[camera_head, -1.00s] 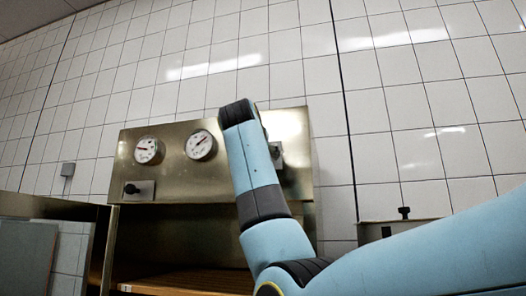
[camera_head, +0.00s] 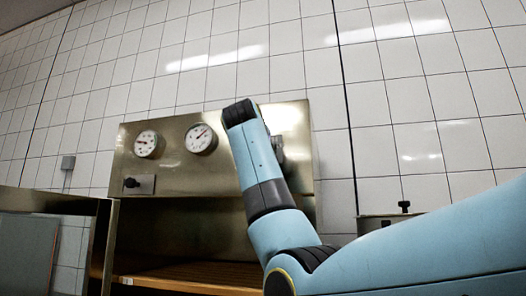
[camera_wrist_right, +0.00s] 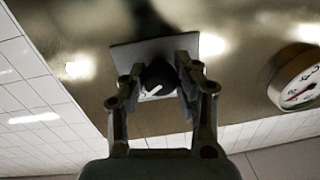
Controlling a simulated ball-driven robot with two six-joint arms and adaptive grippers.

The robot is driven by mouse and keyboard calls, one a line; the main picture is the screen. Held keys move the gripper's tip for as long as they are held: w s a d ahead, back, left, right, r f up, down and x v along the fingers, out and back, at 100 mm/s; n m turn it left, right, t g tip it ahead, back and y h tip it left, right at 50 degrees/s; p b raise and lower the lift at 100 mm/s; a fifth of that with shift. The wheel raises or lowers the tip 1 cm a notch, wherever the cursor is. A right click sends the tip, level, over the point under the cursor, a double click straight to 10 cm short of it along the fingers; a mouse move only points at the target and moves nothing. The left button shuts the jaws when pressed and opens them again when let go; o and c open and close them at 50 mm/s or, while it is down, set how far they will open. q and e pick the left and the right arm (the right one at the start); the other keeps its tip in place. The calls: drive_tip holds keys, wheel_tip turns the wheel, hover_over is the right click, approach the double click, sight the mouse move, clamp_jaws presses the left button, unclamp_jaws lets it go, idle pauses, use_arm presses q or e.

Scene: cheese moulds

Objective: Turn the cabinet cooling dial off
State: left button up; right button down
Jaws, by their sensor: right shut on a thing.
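The cabinet (camera_head: 180,178) has a brushed metal front panel with two round gauges. In the right wrist view, a dark round dial (camera_wrist_right: 158,80) with a white pointer mark sits on a pale square plate (camera_wrist_right: 211,45). My right gripper (camera_wrist_right: 160,78) has its two fingers on either side of the dial and is shut on it. A second dark knob (camera_head: 131,183) sits on a plate at the panel's lower left. My left gripper is not in view.
The left gauge (camera_head: 147,143) and right gauge (camera_head: 201,138) sit on the panel; one gauge (camera_wrist_right: 297,80) also shows in the wrist view. Below the panel is an open cabinet space with a wooden shelf (camera_head: 195,277). A tiled wall (camera_head: 400,95) stands behind.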

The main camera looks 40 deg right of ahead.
drive_tip(key=n+p, duration=0.2)
drive_tip(key=n, duration=0.1)
drive_tip(key=shift+r, duration=0.15)
drive_tip(key=n+p, duration=0.3)
drive_tip(key=n, duration=0.1)
drive_tip(key=shift+g, duration=0.4)
drive_tip(key=n+p, duration=0.3)
drive_tip(key=n, duration=0.1)
drive_tip(key=shift+r+n+p, duration=0.1)
drive_tip(key=shift+n+p, duration=0.2)
drive_tip(key=n+p, duration=0.2)
drive_tip(key=shift+n, duration=0.3)
drive_tip(key=shift+n+g+p, duration=0.4)
drive_tip(key=shift+n+p, duration=0.05)
drive_tip(key=shift+n, duration=1.25)
drive_tip(key=n, duration=0.5)
drive_tip(key=shift+f+g+h, duration=0.25)
drive_tip(key=shift+g+h, duration=0.05)
drive_tip(key=shift+h, duration=0.1)
drive_tip(key=shift+n, duration=0.4)
